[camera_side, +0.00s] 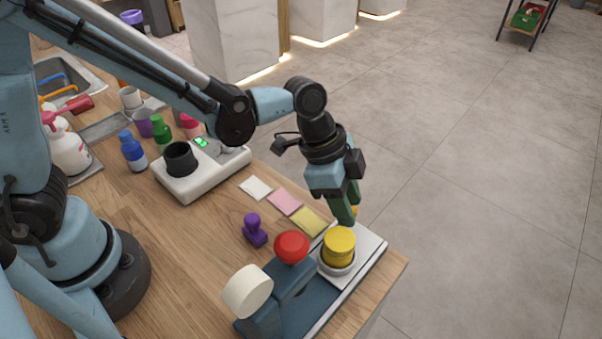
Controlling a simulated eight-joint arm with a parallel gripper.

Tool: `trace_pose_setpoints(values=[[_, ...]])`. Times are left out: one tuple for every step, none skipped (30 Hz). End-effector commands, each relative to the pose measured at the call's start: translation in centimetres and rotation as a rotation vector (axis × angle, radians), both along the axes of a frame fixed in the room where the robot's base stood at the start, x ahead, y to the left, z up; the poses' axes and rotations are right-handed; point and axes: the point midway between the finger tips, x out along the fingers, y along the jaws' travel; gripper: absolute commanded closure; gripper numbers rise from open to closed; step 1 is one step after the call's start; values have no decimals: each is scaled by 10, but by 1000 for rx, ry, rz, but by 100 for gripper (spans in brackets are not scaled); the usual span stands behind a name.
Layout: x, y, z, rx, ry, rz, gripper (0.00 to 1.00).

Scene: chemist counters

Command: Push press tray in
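The press (262,303) stands at the counter's front right corner, with a blue-grey body, a round cream knob or wheel (247,291) and a red knob (291,246). Its light tray (371,249) extends out toward the counter's right edge. A small yellow bit shows beside the fingers.
A purple stamp (254,230) and white, pink (285,202) and yellow paper pads lie left of the tray. A scale (205,169) with a black cup (181,159) stands farther back, near several bottles. The counter's right edge is close to the tray.

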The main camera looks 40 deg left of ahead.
Motion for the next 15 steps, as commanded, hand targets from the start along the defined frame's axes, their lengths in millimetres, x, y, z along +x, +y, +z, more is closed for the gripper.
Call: trace_pose_setpoints(values=[[0,0,0,0,0,0,69],[0,0,0,0,0,0,73],[0,0,0,0,0,0,79],[0,0,0,0,0,0,84],[0,0,0,0,0,0,88],[0,0,0,0,0,0,95],[0,0,0,0,0,0,99],[0,0,0,0,0,0,100],[0,0,0,0,0,0,100],[0,0,0,0,0,0,100],[0,0,0,0,0,0,100],[0,0,0,0,0,0,100],[0,0,0,0,0,0,100],[0,0,0,0,0,0,100],[0,0,0,0,0,0,100]])
